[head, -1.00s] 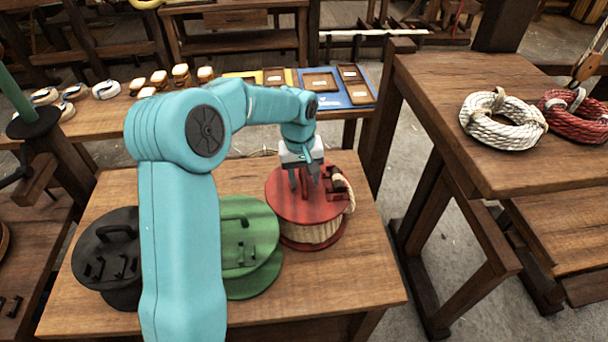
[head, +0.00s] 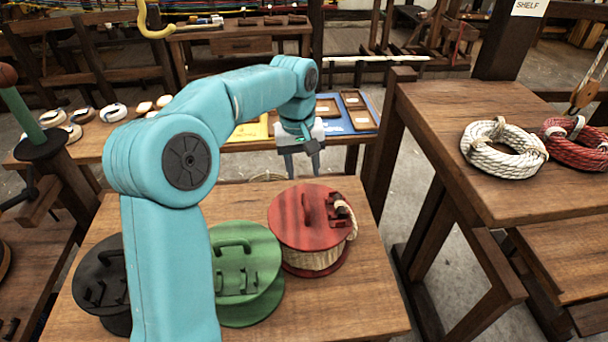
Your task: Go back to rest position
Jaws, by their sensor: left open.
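My left gripper (head: 303,166) is open and empty, raised above and behind the red reel. Its fingers point down and are apart from the reel. The red reel (head: 290,215), wound with pale rope and with a handle on top, stands on the near wooden table (head: 365,290). A green reel (head: 250,262) and a black reel (head: 92,268) stand to its left; my left arm hides part of both. My right gripper is not in view.
A higher table (head: 440,100) at the right bears a white rope coil (head: 490,152) and a red rope coil (head: 578,140). A bench behind holds small coils, a yellow mat (head: 252,130) and a blue mat (head: 352,113) with wooden trays. A green post (head: 22,112) stands at the left.

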